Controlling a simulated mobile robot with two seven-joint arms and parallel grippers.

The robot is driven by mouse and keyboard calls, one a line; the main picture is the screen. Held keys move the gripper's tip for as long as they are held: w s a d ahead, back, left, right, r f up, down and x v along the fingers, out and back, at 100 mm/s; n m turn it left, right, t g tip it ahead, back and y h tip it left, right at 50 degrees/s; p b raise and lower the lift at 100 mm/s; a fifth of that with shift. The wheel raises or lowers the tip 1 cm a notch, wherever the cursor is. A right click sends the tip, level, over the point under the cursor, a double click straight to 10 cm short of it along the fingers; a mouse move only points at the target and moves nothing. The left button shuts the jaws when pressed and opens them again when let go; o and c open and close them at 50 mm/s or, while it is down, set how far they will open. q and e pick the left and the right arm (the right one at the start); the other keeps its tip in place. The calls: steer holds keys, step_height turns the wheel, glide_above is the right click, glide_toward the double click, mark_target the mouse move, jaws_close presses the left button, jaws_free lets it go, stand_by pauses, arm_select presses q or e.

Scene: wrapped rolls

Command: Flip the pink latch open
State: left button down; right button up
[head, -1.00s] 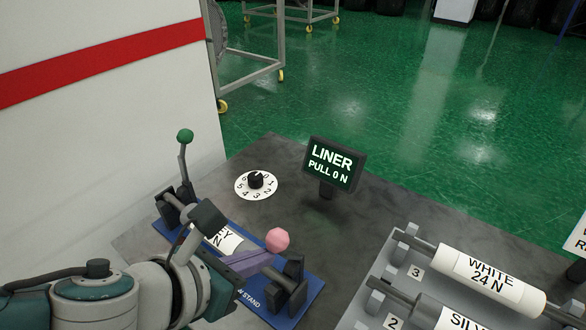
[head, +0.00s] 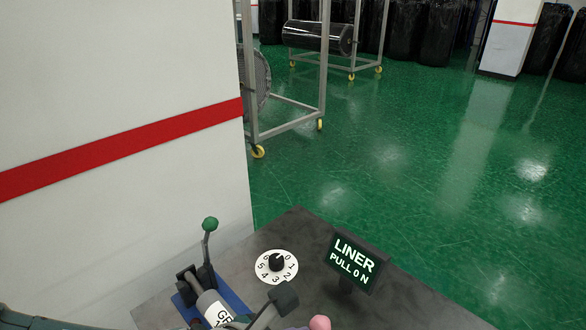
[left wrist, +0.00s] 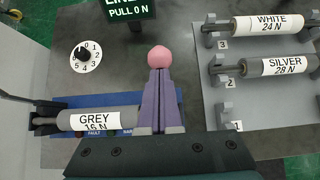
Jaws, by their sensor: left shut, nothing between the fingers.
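The pink latch's round pink knob (left wrist: 159,57) shows just beyond the fingertips in the left wrist view; its lever is hidden. In the head view the knob (head: 319,323) is cut by the bottom edge. My left gripper (left wrist: 160,74) has its purple fingers shut and empty, with the tips close against the knob; I cannot tell whether they touch. The grey roll (left wrist: 100,121) lies on the blue stand (left wrist: 68,103), left of the fingers. A green-knobbed lever (head: 210,224) stands upright at the stand's far left end. My right gripper is out of view.
A numbered dial (head: 276,267) and the liner display (head: 357,262), reading PULL 0 N, stand behind the stand. White (left wrist: 270,26) and silver (left wrist: 276,65) rolls lie on a grey rack (left wrist: 210,112) at right. A white wall (head: 120,80) rises at left.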

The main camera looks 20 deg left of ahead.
arm_select(q)
steer(key=shift+w+a, duration=0.1)
steer(key=shift+w, duration=0.25)
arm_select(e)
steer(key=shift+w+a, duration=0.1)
